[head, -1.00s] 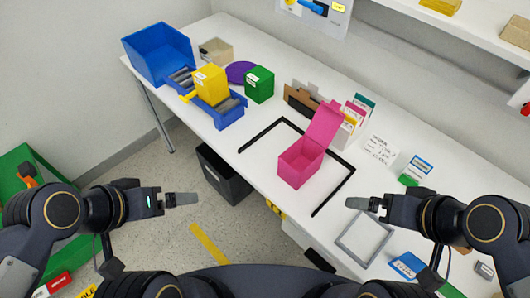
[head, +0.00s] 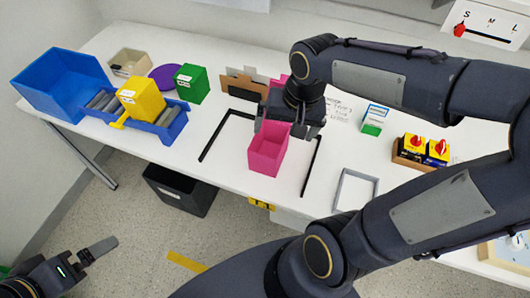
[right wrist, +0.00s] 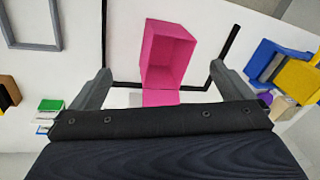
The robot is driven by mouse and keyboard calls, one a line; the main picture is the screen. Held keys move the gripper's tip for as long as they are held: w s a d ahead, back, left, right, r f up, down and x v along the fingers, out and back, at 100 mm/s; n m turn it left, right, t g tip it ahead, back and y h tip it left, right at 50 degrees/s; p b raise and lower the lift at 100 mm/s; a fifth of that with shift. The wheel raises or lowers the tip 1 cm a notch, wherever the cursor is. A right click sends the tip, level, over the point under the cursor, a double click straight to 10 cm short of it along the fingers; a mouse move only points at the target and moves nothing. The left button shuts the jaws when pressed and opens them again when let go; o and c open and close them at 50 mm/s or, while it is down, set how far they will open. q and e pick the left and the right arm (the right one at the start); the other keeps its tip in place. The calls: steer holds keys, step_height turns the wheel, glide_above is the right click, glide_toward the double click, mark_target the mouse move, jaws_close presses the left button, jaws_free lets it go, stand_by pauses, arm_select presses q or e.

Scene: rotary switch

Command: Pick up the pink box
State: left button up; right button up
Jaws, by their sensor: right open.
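The pink box (head: 268,152) stands on the white table inside a black taped outline, open at the top. In the head view my right gripper (head: 275,128) is over its back side and hides most of its raised lid. In the right wrist view the pink box (right wrist: 167,55) lies ahead, between and beyond the two spread fingers (right wrist: 155,88). The fingers are open and empty, and I cannot tell whether either touches the box. My left gripper (head: 98,248) is low at the left, off the table; its jaw gap is unclear.
A blue bin (head: 62,85), a yellow box (head: 141,98) in a blue tray and a green box (head: 190,83) stand at the left. A grey frame (head: 356,189) lies right of the pink box.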

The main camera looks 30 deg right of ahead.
steer(key=w+d+f+m+g+h+b, duration=0.1)
steer(key=w+f+m+g+b, duration=0.15)
steer(key=w+f, duration=0.6)
steer(key=m, duration=0.1)
glide_toward(269, 149)
steer(key=shift+t, duration=0.25)
steer(key=s, duration=0.1)
steer(key=s+a+f, duration=0.1)
steer(key=s+f, duration=0.1)
steer(key=shift+s+a, duration=0.1)
steer(key=shift+a, duration=0.3)
steer(key=shift+f, duration=0.5)
steer(key=c, duration=1)
steer(key=shift+r, duration=0.15)
